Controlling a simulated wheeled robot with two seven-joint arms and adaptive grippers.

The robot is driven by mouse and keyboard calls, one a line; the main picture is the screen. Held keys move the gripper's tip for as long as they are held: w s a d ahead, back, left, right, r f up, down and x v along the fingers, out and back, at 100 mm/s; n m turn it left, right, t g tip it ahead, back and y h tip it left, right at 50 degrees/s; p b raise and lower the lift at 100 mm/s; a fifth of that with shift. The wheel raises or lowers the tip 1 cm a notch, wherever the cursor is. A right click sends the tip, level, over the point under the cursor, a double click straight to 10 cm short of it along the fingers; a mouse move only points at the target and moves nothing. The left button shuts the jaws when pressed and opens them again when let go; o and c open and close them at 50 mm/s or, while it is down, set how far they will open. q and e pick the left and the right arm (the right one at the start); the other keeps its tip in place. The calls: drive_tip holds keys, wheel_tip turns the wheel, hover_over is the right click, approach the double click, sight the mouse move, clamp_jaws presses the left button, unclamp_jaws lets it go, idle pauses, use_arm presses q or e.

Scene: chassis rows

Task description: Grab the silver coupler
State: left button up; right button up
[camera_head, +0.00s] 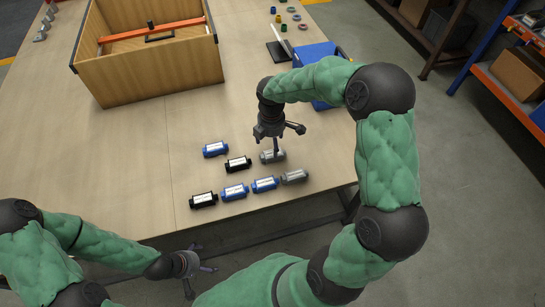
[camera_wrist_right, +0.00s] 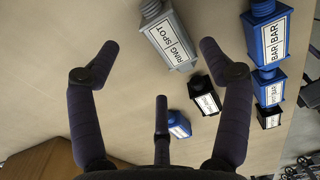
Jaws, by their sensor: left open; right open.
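Two silver couplers with white labels lie on the wooden table in the head view. One silver coupler (camera_head: 267,158) is in the back group, right under my right gripper (camera_head: 282,142), which partly covers it. The other silver coupler (camera_head: 294,176) is at the right end of the front row. In the right wrist view, a silver coupler (camera_wrist_right: 172,42) labelled "RING SPOT" lies beyond and between the spread fingertips of my right gripper (camera_wrist_right: 158,50); the gripper is open and empty. My left gripper (camera_head: 193,270) is open and empty, off the table's front edge.
Black couplers (camera_head: 237,164) and blue couplers (camera_head: 215,149) lie close by; the front row also holds a black one (camera_head: 203,200) and blue ones (camera_head: 235,192). A wooden box (camera_head: 160,75) stands at back left and a blue bin (camera_head: 318,58) behind my right arm. Table left of the couplers is clear.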

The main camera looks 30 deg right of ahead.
sight(272, 151)
drive_tip(key=f+b, duration=0.2)
drive_tip(key=f, duration=0.1)
drive_tip(key=f+b, duration=0.1)
drive_tip(key=f, duration=0.1)
drive_tip(key=shift+s+a, duration=0.1)
drive_tip(key=shift+s, duration=0.15)
drive_tip(key=c, duration=1.4)
